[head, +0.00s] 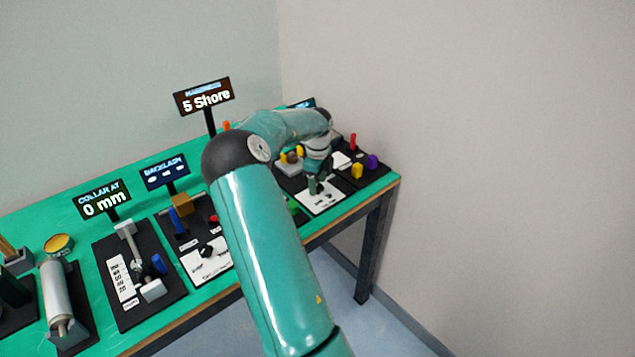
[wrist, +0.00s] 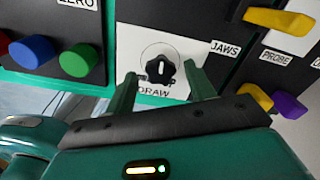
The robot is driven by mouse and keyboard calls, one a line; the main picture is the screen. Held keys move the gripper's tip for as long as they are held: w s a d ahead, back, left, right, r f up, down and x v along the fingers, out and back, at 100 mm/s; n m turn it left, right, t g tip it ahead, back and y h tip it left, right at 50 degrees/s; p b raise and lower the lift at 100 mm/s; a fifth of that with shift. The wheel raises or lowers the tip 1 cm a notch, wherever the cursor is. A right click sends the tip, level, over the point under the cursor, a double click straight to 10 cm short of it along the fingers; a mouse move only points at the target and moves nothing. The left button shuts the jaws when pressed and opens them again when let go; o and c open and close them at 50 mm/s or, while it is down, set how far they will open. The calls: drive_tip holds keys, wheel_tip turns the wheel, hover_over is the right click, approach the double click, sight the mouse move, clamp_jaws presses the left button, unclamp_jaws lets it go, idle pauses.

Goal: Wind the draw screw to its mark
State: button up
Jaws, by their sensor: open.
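The draw screw is a small black knob (wrist: 160,71) on a white plate (wrist: 185,50) lettered "DRAW", with a dial ring around it. In the wrist view my gripper (wrist: 163,88) is open, with one green finger to each side below the knob. The knob lies near the gap between the fingertips, and I cannot tell how far away in depth. The mark on the dial is too small to read. In the head view my gripper (head: 316,187) hangs over the white plate (head: 322,201) at the right end of the table.
Blue (wrist: 33,51) and green (wrist: 80,60) knobs stand left of the plate. Yellow (wrist: 255,97) and purple (wrist: 289,105) knobs stand to the right, close to my gripper. Several other stations and display signs (head: 204,98) fill the green table leftward.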

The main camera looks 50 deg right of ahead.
drive_tip(key=shift+f, duration=0.15)
drive_tip(key=shift+c, duration=0.4)
drive_tip(key=c, duration=0.9)
